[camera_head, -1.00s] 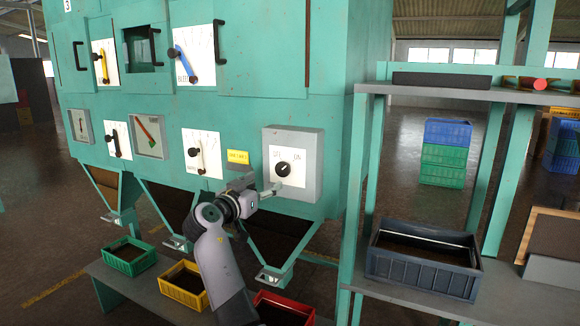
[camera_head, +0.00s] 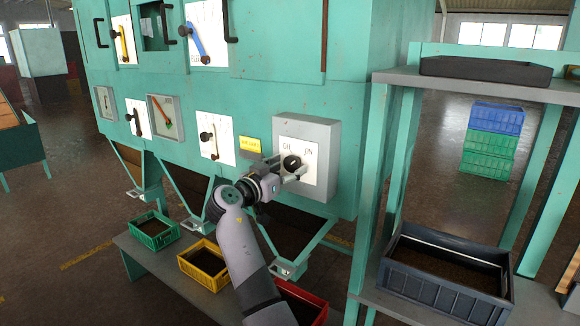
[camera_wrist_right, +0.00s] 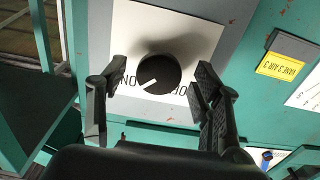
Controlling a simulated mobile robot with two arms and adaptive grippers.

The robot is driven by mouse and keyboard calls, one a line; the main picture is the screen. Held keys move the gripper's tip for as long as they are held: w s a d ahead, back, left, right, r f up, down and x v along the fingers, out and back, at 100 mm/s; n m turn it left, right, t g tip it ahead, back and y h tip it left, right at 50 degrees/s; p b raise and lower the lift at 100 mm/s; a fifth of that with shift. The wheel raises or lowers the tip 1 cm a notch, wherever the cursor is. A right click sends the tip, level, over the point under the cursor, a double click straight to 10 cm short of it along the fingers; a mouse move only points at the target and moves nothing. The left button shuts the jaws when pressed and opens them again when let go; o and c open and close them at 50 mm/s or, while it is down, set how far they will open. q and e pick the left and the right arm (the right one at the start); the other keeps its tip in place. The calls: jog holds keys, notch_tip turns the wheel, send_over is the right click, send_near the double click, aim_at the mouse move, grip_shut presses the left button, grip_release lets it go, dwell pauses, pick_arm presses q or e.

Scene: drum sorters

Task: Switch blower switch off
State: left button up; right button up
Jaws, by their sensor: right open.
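The blower switch is a round black knob (camera_head: 291,162) on a white plate marked OFF and ON, on a grey box (camera_head: 328,133) on the teal machine. In the right wrist view the knob (camera_wrist_right: 157,66) shows between my two fingers, with the OFF and ON lettering upside down. Its white pointer line slants toward the ON side. My right gripper (camera_head: 294,172) is open at the plate, with its fingers (camera_wrist_right: 153,92) spread on either side of the knob. My left gripper is not in view.
A yellow label (camera_head: 250,144) and a lever plate (camera_head: 217,139) are left of the switch box. A teal shelf frame with a dark crate (camera_head: 447,282) stands on the right. Green (camera_head: 154,230), yellow (camera_head: 204,265) and red bins stand on a low bench below.

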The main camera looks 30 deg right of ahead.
jog(key=shift+c, duration=1.2)
jog(key=c, duration=0.9)
jog(key=shift+c, duration=0.2)
